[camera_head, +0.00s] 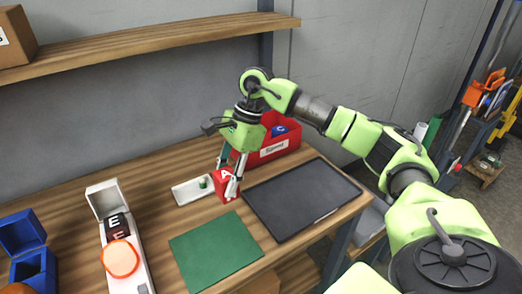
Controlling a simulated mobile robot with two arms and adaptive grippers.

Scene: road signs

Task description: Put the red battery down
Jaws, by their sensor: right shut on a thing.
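The red battery (223,184) is a small red block with a white letter A on its face. My right gripper (233,180) points down and is shut on it. The battery is between the white tray and the black mat, just behind the green mat. I cannot tell whether its bottom touches the table. The white tray (182,192) has a small green and white piece on it. The green mat (215,250) and the black mat (300,198) lie flat on the wooden table. My left gripper is not in view.
A red bin (275,150) with a white label and a blue thing inside stands behind my gripper. At the left are an open white case (103,200) with dark lettered blocks, an orange disc (121,259) and a blue box (30,262). A wooden shelf (140,45) hangs above.

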